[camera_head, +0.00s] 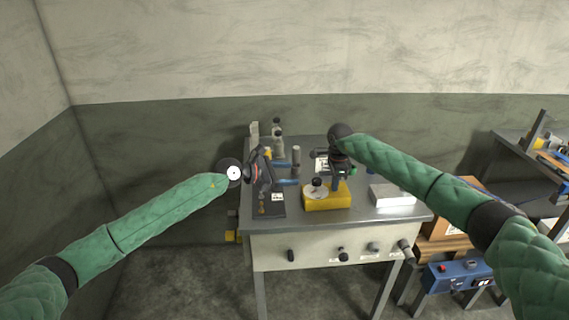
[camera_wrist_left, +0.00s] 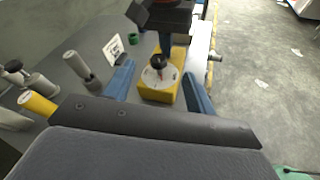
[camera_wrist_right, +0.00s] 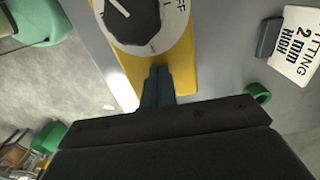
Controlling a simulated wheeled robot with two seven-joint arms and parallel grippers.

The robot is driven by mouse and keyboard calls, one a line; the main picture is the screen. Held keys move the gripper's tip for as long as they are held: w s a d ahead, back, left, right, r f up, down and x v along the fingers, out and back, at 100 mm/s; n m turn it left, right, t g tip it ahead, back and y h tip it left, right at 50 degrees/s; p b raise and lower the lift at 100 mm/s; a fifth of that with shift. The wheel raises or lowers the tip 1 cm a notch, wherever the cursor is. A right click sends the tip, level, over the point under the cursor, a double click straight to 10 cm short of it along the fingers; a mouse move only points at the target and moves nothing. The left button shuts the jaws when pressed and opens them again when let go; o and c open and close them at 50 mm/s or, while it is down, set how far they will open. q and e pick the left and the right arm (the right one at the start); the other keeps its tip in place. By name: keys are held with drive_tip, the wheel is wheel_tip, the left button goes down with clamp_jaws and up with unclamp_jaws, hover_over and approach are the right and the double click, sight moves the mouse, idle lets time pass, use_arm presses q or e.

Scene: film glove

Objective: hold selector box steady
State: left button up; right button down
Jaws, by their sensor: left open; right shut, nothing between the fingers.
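The selector box is a yellow box (camera_head: 327,202) with a round white dial and a black knob on top. It stands on the grey bench near its front middle. My left gripper (camera_head: 287,182) is open to the left of the box; in the left wrist view the box (camera_wrist_left: 157,94) shows between its blue fingers (camera_wrist_left: 160,88), which look apart from it. My right gripper (camera_head: 345,174) is shut and empty above the back right of the box. In the right wrist view its closed fingertips (camera_wrist_right: 157,75) are close to the yellow box (camera_wrist_right: 180,67); contact cannot be told.
A pale metal block (camera_head: 392,195) lies right of the box, and a dark panel (camera_head: 270,204) lies left. Upright cylinders (camera_head: 296,158) stand at the back left. A label card (camera_wrist_right: 298,45) stands behind the box. A blue control box (camera_head: 458,273) stands at lower right.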

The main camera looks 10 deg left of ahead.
use_arm(q)
drive_tip(key=r, duration=0.1)
drive_tip(key=w+r+t+h, duration=0.1)
drive_tip(key=r, duration=0.1)
drive_tip(key=shift+w+a+m+h, duration=0.3)
drive_tip(key=shift+a+h, duration=0.05)
drive_tip(key=shift+h, duration=0.05)
idle(0.4)
